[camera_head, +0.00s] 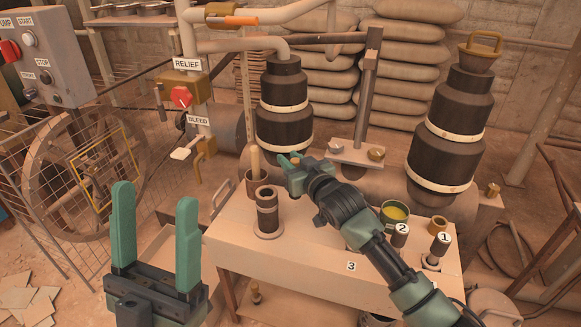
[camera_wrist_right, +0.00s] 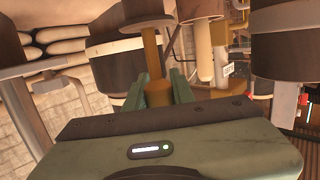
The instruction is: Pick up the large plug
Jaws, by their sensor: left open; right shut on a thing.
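My right gripper (camera_head: 290,162) is above the back of the bench and is shut on the large plug. In the right wrist view the plug's brown stem (camera_wrist_right: 158,92) is between the green fingers, and a wider brown part (camera_wrist_right: 147,14) shows at its far end. In the head view the plug is mostly hidden by the gripper. I cannot tell from these frames whether it is clear of the bench. My left gripper (camera_head: 155,198) is open and empty, to the left of the bench, fingers up.
The bench (camera_head: 310,250) holds a flanged dark sleeve (camera_head: 267,210), a cup with a tan handle (camera_head: 255,162), a pot of yellow stuff (camera_head: 396,213) and dark pieces marked 1 and 2. Two tall black cylinders (camera_head: 284,105) (camera_head: 450,130) stand behind. A mesh guard (camera_head: 60,165) is left.

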